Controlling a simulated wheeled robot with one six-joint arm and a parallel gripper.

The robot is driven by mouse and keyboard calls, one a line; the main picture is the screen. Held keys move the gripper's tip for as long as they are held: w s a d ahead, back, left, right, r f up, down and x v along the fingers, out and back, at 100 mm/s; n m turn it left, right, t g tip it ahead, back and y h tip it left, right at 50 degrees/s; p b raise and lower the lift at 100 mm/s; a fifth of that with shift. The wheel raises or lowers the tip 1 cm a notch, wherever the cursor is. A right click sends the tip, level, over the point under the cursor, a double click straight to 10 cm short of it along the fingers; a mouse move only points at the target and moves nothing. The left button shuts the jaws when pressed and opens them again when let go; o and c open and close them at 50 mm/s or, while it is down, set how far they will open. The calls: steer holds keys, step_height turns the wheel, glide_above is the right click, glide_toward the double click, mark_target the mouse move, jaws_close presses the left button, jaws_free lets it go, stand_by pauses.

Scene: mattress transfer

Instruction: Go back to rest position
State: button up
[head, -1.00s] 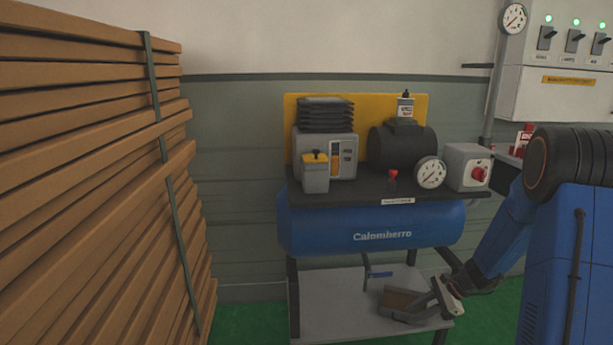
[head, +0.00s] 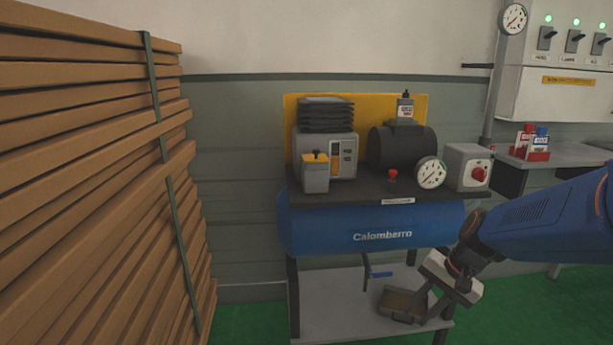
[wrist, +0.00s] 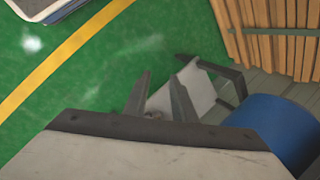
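My gripper (head: 422,308) is at the lower right of the head view, in front of the lower shelf of the blue compressor stand. Its two fingers show apart in the wrist view (wrist: 160,85), with nothing between them but floor and shelf behind. A small brown-topped block or tray (head: 402,303) sits on the lower shelf close behind the fingers in the head view; I cannot tell whether they touch it. My blue arm reaches in from the right.
The compressor tank (head: 375,232) and its black top shelf stand just above my gripper. A tall stack of brown boards (head: 90,170) fills the left. A grey side table (head: 570,155) with small boxes is at the right. Green floor (head: 540,315) is open at lower right.

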steer(key=s+d+r+n+t+h, duration=0.1)
steer(key=s+r+n+h, duration=0.1)
steer(key=s, duration=0.6)
steer(key=s+r+n+t+h, duration=0.2)
steer(key=s+r+n, duration=0.3)
steer(key=s, duration=0.4)
steer(key=shift+s+d+n, duration=0.25)
steer(key=shift+d+n, duration=0.05)
steer(key=shift+d, duration=0.05)
